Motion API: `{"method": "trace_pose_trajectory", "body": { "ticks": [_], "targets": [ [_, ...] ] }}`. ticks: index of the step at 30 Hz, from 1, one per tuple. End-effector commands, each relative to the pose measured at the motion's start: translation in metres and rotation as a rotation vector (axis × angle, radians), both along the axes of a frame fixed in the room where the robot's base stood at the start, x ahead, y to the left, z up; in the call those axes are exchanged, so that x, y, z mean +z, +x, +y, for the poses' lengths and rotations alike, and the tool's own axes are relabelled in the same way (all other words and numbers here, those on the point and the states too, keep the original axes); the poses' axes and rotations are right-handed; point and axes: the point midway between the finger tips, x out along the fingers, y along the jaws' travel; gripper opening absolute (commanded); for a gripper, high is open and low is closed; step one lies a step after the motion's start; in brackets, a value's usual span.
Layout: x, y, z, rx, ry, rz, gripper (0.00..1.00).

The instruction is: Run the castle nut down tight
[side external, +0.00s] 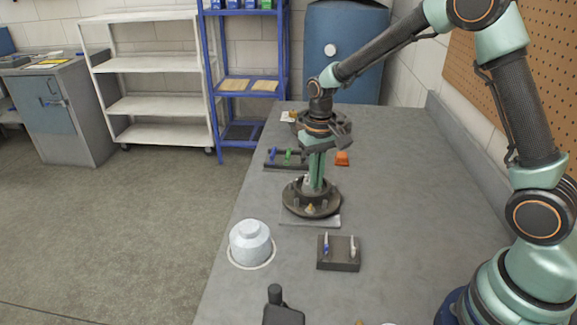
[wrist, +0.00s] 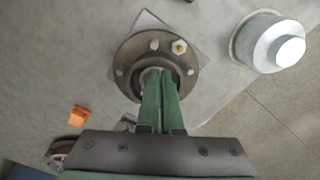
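The dark round hub (side external: 312,206) stands on a thin grey plate on the bench, with studs around its flange. In the wrist view the hub (wrist: 128,52) lies under my gripper. My gripper (wrist: 161,72) points straight down with its two green fingers close together over the hub's centre; the side view shows my gripper (side external: 314,188) there too. The fingers look shut. They cover the hub's middle, so I cannot see the castle nut or whether it is between the tips. A pale hexagonal piece with a brass-coloured centre (wrist: 179,47) sits on the flange.
A pale stepped cap (side external: 250,243) stands on a ring to the left. A dark block with two upright pins (side external: 339,254) is in front. An orange piece (side external: 342,158) and a rack with blue and green items (side external: 288,158) lie behind. The bench's right side is clear.

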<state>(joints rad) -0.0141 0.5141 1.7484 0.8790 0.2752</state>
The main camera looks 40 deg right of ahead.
Motion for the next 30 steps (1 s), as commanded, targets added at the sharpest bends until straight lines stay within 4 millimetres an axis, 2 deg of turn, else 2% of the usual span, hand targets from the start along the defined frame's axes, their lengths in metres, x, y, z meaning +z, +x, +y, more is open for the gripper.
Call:
{"method": "trace_pose_trajectory", "body": {
  "ticks": [20,30],
  "targets": [
    [0.0006,0.0059,0.0063,0.000,0.000,-0.007,0.00],
    [0.0006,-0.0008,0.0113,0.002,0.001,-0.005,0.00]
  ]
}}
